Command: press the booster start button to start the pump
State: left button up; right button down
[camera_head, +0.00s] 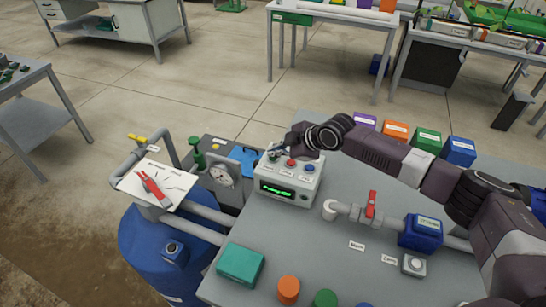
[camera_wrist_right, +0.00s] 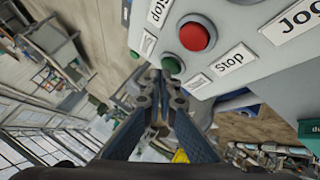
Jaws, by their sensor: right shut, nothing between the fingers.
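The grey control box (camera_head: 287,183) with a lit green display stands on the bench in the head view. Its top carries a red button (camera_head: 291,164) and a blue button (camera_head: 309,168). In the right wrist view, a green button (camera_wrist_right: 173,65) sits beside the red button (camera_wrist_right: 196,36), which is labelled "Stop". The green button's own label is not readable. My right gripper (camera_head: 276,152) reaches over the box's left end from the right. In the wrist view its shut, empty fingertips (camera_wrist_right: 161,76) are right by the green button; I cannot tell whether they touch it. My left gripper is out of view.
A gauge (camera_head: 222,174) and pipes stand left of the box, near a blue drum (camera_head: 150,235). A red-handled valve (camera_head: 371,205) lies on the pipe to the right. A teal box (camera_head: 240,265) and coloured caps are at the front. Coloured boxes line the back edge.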

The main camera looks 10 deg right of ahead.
aim_at(275, 158)
jog(key=shift+f, duration=0.35)
dwell(0.4)
jog(key=shift+r, duration=0.1)
jog(key=shift+r+p, duration=0.45)
jog(key=shift+r, duration=0.25)
jog(key=shift+r, duration=0.1)
notch_tip(275, 158, up, 5)
jog(key=p, duration=0.4)
dwell(0.6)
